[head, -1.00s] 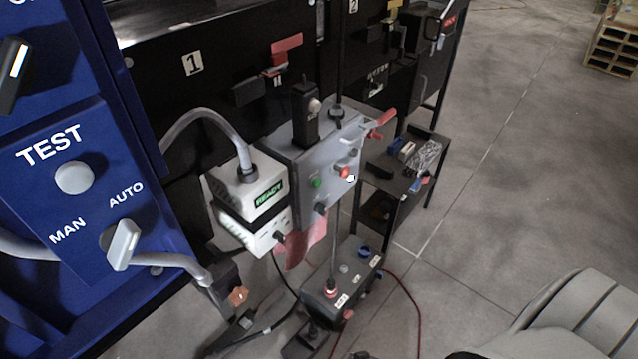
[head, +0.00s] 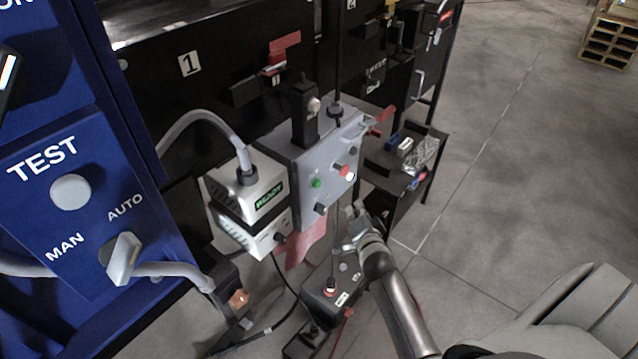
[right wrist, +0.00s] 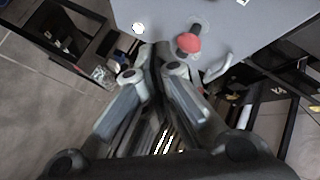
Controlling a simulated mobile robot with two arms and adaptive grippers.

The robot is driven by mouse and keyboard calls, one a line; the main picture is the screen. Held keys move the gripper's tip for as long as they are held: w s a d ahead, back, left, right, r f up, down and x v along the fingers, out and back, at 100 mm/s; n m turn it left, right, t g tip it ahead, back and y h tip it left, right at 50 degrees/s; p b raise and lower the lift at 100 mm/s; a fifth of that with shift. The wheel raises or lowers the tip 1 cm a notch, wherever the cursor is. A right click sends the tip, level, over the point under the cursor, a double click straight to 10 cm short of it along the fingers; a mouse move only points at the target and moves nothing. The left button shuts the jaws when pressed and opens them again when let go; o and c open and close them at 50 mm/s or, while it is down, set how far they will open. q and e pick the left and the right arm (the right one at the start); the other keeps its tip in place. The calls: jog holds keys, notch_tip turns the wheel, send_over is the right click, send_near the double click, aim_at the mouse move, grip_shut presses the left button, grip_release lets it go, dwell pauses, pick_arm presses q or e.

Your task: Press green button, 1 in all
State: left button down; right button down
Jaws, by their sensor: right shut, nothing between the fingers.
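The green button (head: 317,183) is a small round button on the front of the grey control box (head: 335,155) in the head view. A red button (head: 342,170) is to its right, with a white round spot beside it. My right gripper (head: 353,213) is below and to the right of the green button, apart from it, in front of the box's lower edge. It is shut and empty. In the right wrist view its fingers (right wrist: 153,72) point at the box's edge, near the red button (right wrist: 188,43). The green button is not visible there. My left gripper is not in view.
A white box labelled READY (head: 268,197) is left of the control box. A blue TEST panel (head: 70,150) fills the left side. A black box (head: 318,302) stands below, and a small black table (head: 415,185) is at the right. Open floor lies farther right.

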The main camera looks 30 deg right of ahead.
aim_at(318, 184)
jog(key=shift+w+d+r+m, duration=0.1)
jog(key=shift+d+r+m, duration=0.15)
jog(key=shift+r, duration=0.3)
jog(key=shift+w+d+r+m, duration=0.1)
jog(key=shift+d+r+m, duration=0.1)
jog(key=shift+r, duration=0.3)
jog(key=shift+w, duration=0.1)
jog(key=w+a+b, duration=0.3)
jog(key=w+b, duration=0.1)
jog(key=w, duration=0.4)
jog(key=shift+a, duration=0.2)
dwell(0.8)
jog(key=shift+w+a, duration=0.15)
jog(key=shift+w, duration=0.25)
